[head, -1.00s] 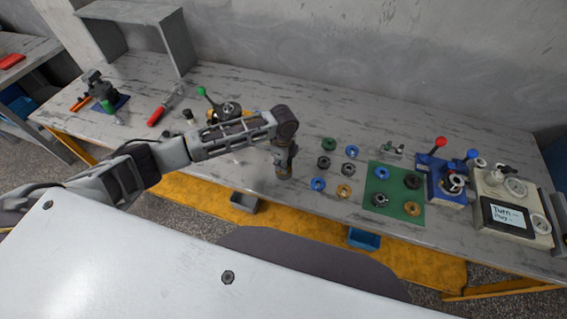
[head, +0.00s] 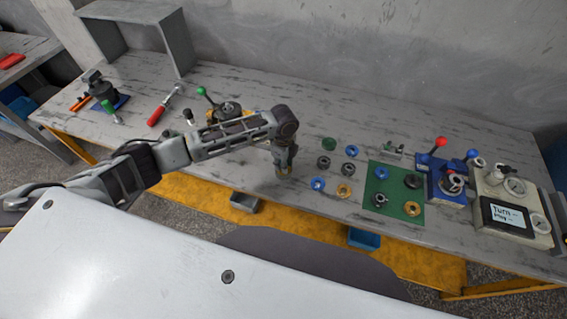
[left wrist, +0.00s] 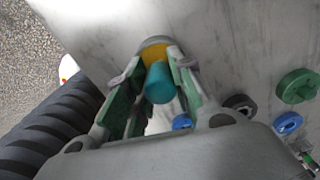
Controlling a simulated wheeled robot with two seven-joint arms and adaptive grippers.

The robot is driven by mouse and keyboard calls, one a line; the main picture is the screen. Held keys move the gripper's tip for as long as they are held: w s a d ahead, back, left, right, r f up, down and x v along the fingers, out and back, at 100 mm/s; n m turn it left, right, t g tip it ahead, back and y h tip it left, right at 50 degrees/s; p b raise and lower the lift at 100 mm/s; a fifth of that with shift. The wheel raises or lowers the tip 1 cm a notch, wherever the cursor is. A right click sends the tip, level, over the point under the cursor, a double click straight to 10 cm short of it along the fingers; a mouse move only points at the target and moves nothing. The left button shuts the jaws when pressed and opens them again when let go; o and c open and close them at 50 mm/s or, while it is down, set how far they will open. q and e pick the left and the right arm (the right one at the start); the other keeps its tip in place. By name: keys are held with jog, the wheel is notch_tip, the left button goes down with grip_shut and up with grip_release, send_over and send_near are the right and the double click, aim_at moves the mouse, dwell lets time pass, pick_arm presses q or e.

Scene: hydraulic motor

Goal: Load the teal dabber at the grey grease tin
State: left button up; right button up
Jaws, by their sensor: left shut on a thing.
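My left gripper (head: 284,170) is over the front middle of the bench, pointing down. In the left wrist view its two fingers (left wrist: 158,90) are shut on the teal dabber (left wrist: 160,82), a short teal cylinder. A yellow-orange piece (left wrist: 154,50) shows at the far end of the dabber; I cannot tell whether it is part of it. In the head view the dabber is mostly hidden by the fingers. My right gripper is not in view.
Several rings and gears, such as a blue ring (head: 318,183), lie right of the gripper. Beyond them are a green mat (head: 378,172), a blue fixture (head: 447,185) and a control box (head: 512,215). A red-handled tool (head: 157,115) lies at left. The bench front edge is close.

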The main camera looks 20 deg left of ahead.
pick_arm(q)
jog(key=shift+s+f, duration=0.1)
jog(key=shift+r+p, duration=1.4)
jog(key=shift+p, duration=0.1)
jog(key=shift+r+p, duration=0.45)
jog(key=shift+r, duration=1.7)
